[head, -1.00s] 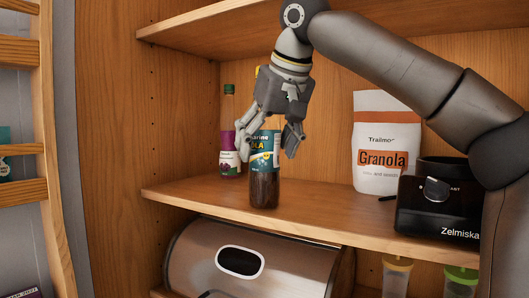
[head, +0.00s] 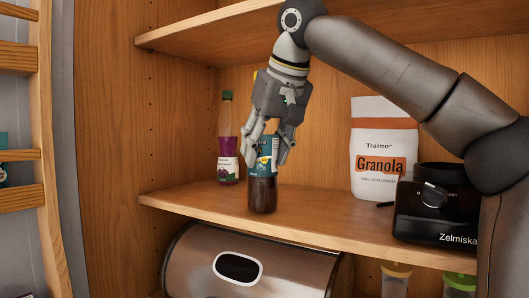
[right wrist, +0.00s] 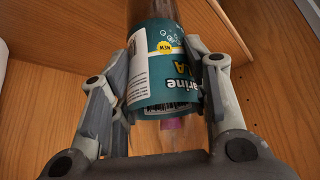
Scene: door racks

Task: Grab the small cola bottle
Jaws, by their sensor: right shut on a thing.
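The small cola bottle (head: 263,190) stands upright near the front edge of the wooden shelf (head: 330,212). It has dark contents and a teal label, and its upper part is hidden behind my gripper in the head view. My right gripper (head: 266,158) comes down from above and is shut on the bottle, with fingers on both sides at the label. In the right wrist view the bottle's label (right wrist: 165,65) sits between the fingers of the right gripper (right wrist: 168,85). My left gripper is not in view.
A bottle with purple contents (head: 228,145) stands behind and to the left. A granola bag (head: 382,150) and a black appliance (head: 437,208) stand to the right. Another shelf (head: 205,30) is above. A metal bread box (head: 290,262) and lidded containers (head: 396,280) are below.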

